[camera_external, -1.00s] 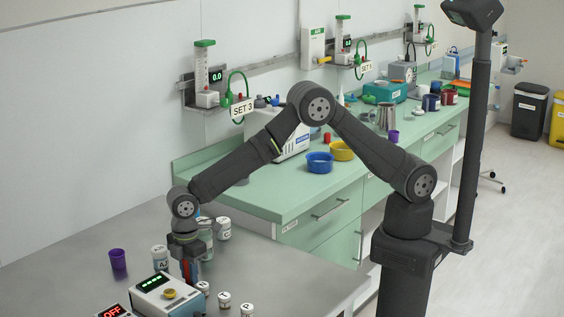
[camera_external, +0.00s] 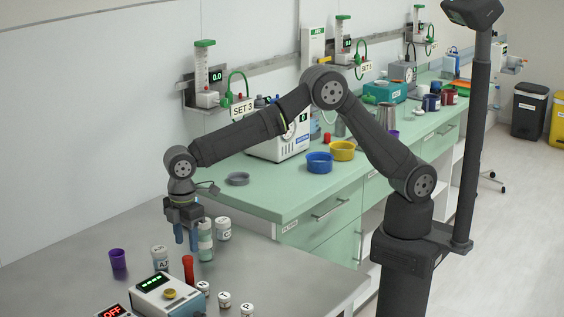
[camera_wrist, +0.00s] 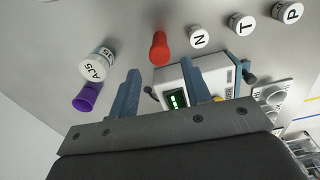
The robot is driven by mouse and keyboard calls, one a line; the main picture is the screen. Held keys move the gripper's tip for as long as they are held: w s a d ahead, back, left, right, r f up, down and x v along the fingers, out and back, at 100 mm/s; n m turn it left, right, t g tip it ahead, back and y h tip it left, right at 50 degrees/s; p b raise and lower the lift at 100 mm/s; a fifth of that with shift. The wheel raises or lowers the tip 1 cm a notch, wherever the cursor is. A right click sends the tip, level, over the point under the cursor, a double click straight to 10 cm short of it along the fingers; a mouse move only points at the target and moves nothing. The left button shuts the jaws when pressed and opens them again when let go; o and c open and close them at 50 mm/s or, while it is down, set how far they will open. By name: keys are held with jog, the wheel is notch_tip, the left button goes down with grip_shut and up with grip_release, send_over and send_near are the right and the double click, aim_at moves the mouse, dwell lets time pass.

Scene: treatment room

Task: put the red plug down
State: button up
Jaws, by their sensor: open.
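The red plug (camera_external: 188,268) stands upright on the grey metal table (camera_external: 110,220), just behind the white device with the green display. It also shows in the wrist view (camera_wrist: 159,48), beyond my fingertips and apart from them. My gripper (camera_external: 186,240) is above the table, behind the plug in the external view. Its two blue fingers are apart with nothing between them, as the wrist view (camera_wrist: 162,85) also shows.
The white device (camera_external: 165,295) has a yellow knob. A white jar (camera_external: 160,256) and a purple cup (camera_external: 118,259) stand left of the plug. Small lettered jars (camera_external: 224,299) stand to its right. A teal-banded bottle (camera_external: 205,240) is close beside my gripper.

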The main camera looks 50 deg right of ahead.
notch_tip(320, 180, up, 6)
jog(key=shift+o, duration=0.9)
jog(key=shift+r, duration=0.45)
